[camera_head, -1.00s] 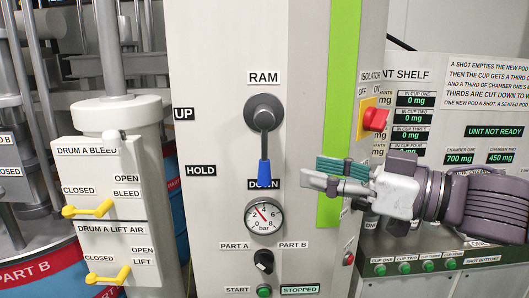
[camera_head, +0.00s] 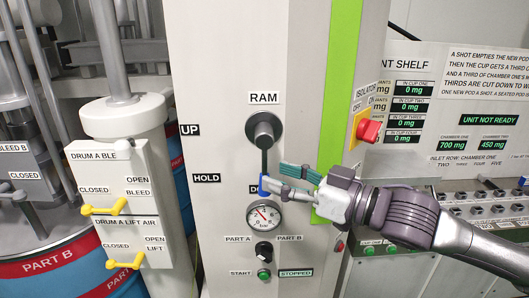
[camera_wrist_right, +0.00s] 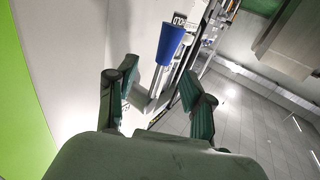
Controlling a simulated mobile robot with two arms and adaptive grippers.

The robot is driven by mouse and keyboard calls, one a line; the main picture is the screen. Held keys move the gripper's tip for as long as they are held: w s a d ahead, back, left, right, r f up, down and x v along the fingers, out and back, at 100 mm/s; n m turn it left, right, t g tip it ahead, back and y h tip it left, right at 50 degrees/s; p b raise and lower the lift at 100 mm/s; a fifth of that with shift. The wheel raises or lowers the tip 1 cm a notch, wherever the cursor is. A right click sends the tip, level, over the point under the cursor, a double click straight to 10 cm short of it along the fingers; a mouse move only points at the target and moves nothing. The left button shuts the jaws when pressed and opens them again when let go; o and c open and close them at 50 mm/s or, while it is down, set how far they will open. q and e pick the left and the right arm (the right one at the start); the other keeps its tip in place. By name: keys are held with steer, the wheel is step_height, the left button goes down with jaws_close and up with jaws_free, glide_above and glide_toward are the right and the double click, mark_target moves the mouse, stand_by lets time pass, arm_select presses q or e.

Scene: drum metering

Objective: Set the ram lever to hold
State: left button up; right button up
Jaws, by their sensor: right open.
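The ram lever has a dark round hub (camera_head: 264,128) under the RAM label and a rod hanging straight down to a blue handle (camera_head: 263,187). The handle is at the partly covered DOWN label (camera_head: 253,189). The HOLD label (camera_head: 207,178) is left of it and UP (camera_head: 190,130) is higher. My right gripper (camera_head: 275,177) is open at the handle, its fingers partly covering it. In the right wrist view the blue handle (camera_wrist_right: 172,42) shows between and just beyond the open fingers (camera_wrist_right: 158,73); contact cannot be told. My left gripper is out of view.
Below the lever are a pressure gauge (camera_head: 264,215), a dark part selector knob (camera_head: 264,250) and a green start button (camera_head: 264,274). A red isolator knob (camera_head: 369,130) sticks out above my right wrist. Yellow drum levers (camera_head: 104,207) are at the left.

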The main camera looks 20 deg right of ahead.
mark_target(267, 173)
steer(key=shift+p+x, duration=0.7)
steer(key=shift+x, duration=1.3)
steer(key=shift+s, duration=0.1)
jaws_close()
